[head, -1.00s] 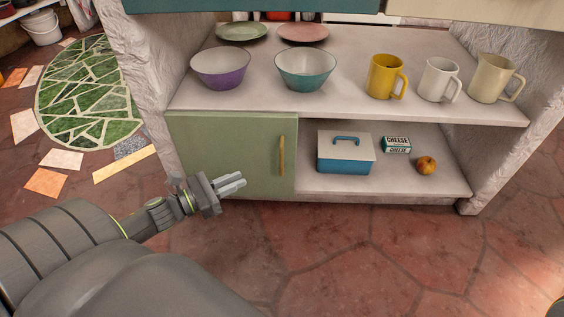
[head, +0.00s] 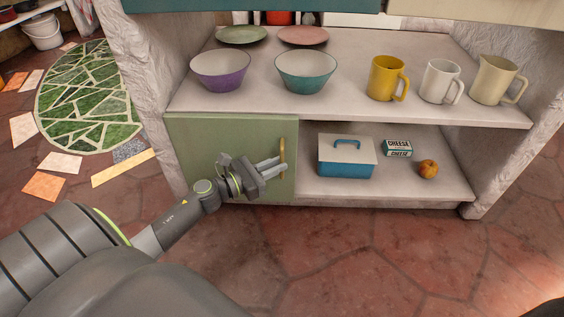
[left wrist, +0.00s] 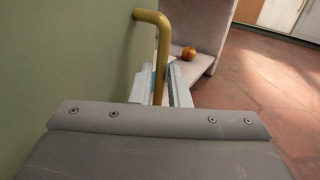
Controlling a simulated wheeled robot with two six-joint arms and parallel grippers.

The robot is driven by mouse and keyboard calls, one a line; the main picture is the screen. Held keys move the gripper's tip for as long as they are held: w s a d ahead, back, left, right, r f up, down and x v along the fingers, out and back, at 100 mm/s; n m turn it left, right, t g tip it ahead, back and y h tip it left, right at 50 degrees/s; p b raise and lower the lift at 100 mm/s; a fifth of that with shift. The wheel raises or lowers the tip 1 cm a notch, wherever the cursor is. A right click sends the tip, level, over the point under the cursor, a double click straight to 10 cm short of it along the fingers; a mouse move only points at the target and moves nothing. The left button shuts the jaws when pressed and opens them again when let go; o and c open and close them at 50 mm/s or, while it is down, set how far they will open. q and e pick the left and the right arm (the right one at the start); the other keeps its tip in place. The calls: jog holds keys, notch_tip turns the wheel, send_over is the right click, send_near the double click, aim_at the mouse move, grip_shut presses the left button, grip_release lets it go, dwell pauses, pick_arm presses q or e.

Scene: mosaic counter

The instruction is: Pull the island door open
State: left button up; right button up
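The island door (head: 225,135) is a pale green panel at the lower left of the counter, and it looks shut, flush with the front. Its upright yellow handle (head: 282,150) is near its right edge. My left gripper (head: 281,166) is at the handle, reaching in from the left. In the left wrist view the handle (left wrist: 163,50) runs down between the two fingers (left wrist: 162,80), with a narrow gap seen beside it. The fingers look open around it, and a firm grip is not visible. My right gripper is not in view.
An open shelf right of the door holds a blue box with a white lid (head: 345,158), a cheese box (head: 398,148) and an apple (head: 428,169). Bowls, plates and mugs stand on the shelf above. The tiled floor (head: 370,255) in front is clear.

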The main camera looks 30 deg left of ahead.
pick_arm(q)
jog(key=shift+x, duration=1.2)
jog(key=shift+c, duration=0.4)
grip_shut()
jog(key=shift+s, duration=0.1)
